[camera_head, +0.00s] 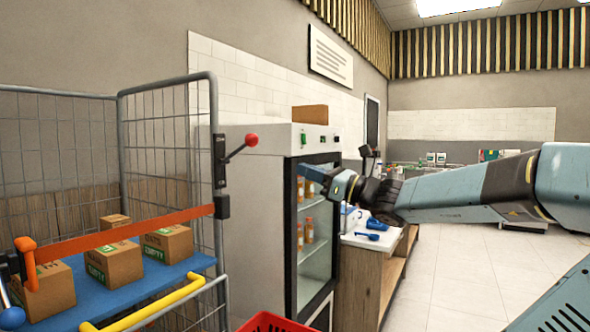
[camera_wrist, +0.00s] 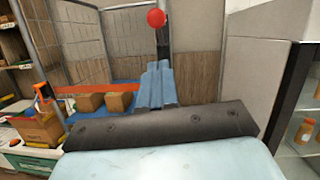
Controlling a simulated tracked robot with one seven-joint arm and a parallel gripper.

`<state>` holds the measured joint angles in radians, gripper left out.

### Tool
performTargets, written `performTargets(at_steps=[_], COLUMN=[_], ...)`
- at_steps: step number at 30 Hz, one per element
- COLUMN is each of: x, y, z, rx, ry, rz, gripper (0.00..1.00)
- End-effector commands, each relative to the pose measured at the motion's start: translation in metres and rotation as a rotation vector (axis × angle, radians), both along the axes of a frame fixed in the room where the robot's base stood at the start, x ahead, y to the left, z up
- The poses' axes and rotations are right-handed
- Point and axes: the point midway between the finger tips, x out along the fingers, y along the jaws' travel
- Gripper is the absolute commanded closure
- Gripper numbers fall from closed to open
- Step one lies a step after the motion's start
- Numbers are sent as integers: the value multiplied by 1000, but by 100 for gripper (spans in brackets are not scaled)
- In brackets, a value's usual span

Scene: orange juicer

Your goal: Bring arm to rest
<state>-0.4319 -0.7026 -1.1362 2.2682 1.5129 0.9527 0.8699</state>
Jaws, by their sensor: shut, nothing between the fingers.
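My arm reaches in from the right edge of the head view, stretched out roughly level across the front of the counter. My gripper (camera_head: 314,174) is at its left end, in front of the fridge's glass door. In the wrist view my gripper's blue fingers (camera_wrist: 157,84) lie together with nothing between them. They point toward the wire cage trolley and its red knob (camera_wrist: 156,18), which is beyond the fingertips.
The wire cage trolley (camera_head: 168,84) holds cardboard boxes (camera_head: 114,264) on a blue shelf at the left. The fridge (camera_head: 255,215) with bottles stands at centre. A wooden counter (camera_head: 368,281) is right of it. A red crate (camera_head: 268,323) is at the bottom. Tiled floor (camera_head: 450,275) is open at right.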

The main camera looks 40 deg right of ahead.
Motion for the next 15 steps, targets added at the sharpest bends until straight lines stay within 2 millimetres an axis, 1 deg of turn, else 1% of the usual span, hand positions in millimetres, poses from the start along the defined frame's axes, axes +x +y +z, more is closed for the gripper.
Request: performTargets(at_steps=[4, 15], x=[-5, -6], y=[-2, -3], z=[-1, -1], rx=[1, 1], ry=[0, 1], rz=[0, -1], gripper=[100, 100])
